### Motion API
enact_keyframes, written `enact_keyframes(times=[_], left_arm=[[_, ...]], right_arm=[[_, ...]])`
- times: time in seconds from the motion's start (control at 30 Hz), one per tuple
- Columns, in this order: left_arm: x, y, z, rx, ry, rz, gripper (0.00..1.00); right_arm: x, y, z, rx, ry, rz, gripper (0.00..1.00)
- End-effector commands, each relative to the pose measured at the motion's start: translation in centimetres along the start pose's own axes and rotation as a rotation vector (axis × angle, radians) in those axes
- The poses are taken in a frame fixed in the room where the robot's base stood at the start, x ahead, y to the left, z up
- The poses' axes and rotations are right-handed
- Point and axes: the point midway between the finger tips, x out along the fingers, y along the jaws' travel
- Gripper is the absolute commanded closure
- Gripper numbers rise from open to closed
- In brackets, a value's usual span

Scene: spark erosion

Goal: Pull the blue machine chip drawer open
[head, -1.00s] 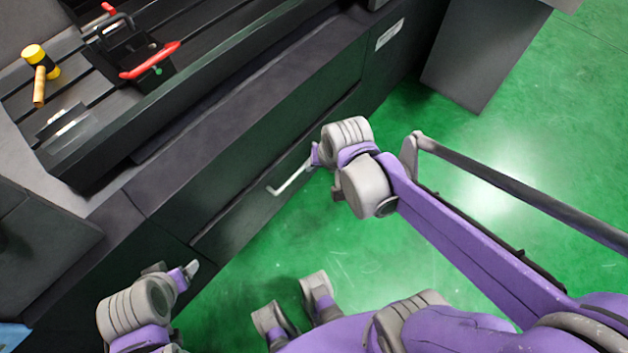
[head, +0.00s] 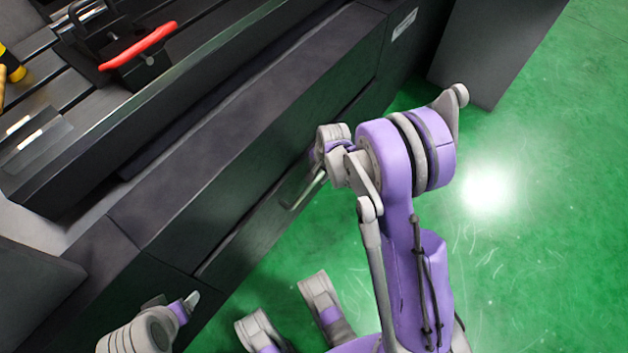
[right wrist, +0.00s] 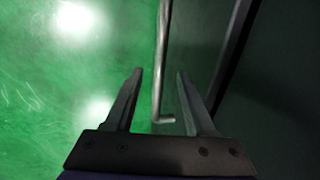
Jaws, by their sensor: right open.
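The chip drawer (head: 248,240) is a long dark grey front low in the machine's base; it looks flush with the panels around it. Its pale bar handle (head: 303,190) is partly hidden behind my right gripper (head: 319,167) in the head view. In the right wrist view, my right gripper (right wrist: 160,78) is open. The handle (right wrist: 161,55) runs between its two fingers in the picture, its bent end low between them; I cannot tell whether they touch. My left gripper (head: 188,303) is at the lower left, away from the drawer, its jaws unclear.
The machine table (head: 50,60) above the drawer holds a clamp with a red handle (head: 140,46) and a yellow-headed hammer (head: 10,68). A dark cabinet (head: 490,50) stands at the upper right. The green floor (head: 540,200) before the drawer is clear.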

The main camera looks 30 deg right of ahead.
Motion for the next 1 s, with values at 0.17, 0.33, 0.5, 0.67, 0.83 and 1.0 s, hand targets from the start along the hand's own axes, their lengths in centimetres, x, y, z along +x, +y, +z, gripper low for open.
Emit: enact_keyframes(times=[0.17, 0.33, 0.5, 0.67, 0.83, 1.0], left_arm=[[1.2, 0.0, 0.3, 0.000, -0.004, 0.000, 0.25], [1.7, 0.0, 0.4, 0.000, -0.005, 0.000, 0.25], [1.8, 0.0, 0.5, 0.000, -0.006, 0.000, 0.25], [1.7, 0.0, 0.5, 0.000, -0.005, 0.000, 0.25], [1.7, 0.0, 0.5, 0.000, -0.005, 0.000, 0.25], [1.8, 0.0, 0.5, 0.000, -0.006, 0.000, 0.25]], right_arm=[[3.5, 0.0, 0.0, -0.002, 0.000, 0.000, 0.45], [5.3, 0.0, 0.0, -0.001, 0.000, 0.000, 0.45], [5.8, 0.0, 0.0, -0.001, 0.000, 0.000, 0.45], [5.7, 0.0, 0.0, -0.001, 0.000, 0.000, 0.45], [5.7, 0.0, 0.0, -0.001, 0.000, 0.000, 0.67], [5.7, 0.0, 0.0, -0.001, 0.001, 0.000, 0.98]])
